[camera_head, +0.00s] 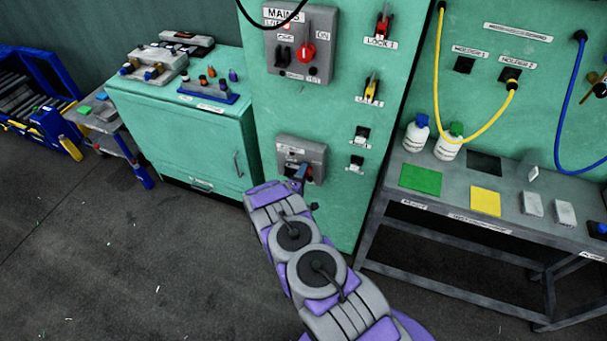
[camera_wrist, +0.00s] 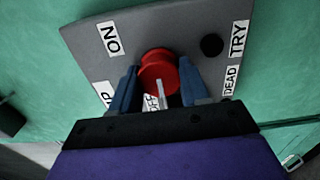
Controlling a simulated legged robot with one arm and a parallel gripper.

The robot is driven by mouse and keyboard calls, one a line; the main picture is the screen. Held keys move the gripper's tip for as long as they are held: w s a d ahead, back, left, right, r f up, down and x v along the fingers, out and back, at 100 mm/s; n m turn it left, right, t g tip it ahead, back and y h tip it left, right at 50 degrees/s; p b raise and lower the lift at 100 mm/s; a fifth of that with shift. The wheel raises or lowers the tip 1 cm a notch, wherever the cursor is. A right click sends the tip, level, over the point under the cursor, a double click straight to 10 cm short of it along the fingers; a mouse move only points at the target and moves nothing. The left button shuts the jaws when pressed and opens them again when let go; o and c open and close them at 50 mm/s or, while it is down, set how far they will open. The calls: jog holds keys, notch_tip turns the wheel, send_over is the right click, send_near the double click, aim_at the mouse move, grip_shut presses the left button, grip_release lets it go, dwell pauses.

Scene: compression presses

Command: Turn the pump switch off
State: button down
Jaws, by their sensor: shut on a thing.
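The lower grey switch box (camera_head: 291,150) is on the green cabinet front, below the MAINS box. In the wrist view its grey panel (camera_wrist: 220,25) fills the middle, with a red knob (camera_wrist: 158,68). My gripper (camera_wrist: 158,84) has one blue finger on each side of the knob and is shut on it. A white bar on the knob points down in the picture, towards a partly hidden label that seems to read OFF. An ON label is at upper left, and TRY and DEAD labels at right. In the head view my gripper (camera_head: 298,177) hides most of the knob.
The MAINS box (camera_head: 300,48) with its own red knob is above. Padlocks (camera_head: 371,88) hang to the right. A green cabinet (camera_head: 185,125) with tools stands left, and a grey bench (camera_head: 470,230) with bottles (camera_head: 448,143) stands right. Dark floor is open at front left.

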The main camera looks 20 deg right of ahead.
jog(key=c, duration=1)
grip_release()
jog(key=shift+a+f, duration=0.1)
jog(key=shift+a, duration=0.15)
jog(key=shift+o, duration=0.9)
jog(key=shift+w+f, duration=0.1)
jog(key=shift+w, duration=0.05)
jog(key=shift+o, duration=1)
jog(key=p+v, duration=0.3)
jog(key=v, duration=1.4)
jog(key=shift+s+a, duration=0.2)
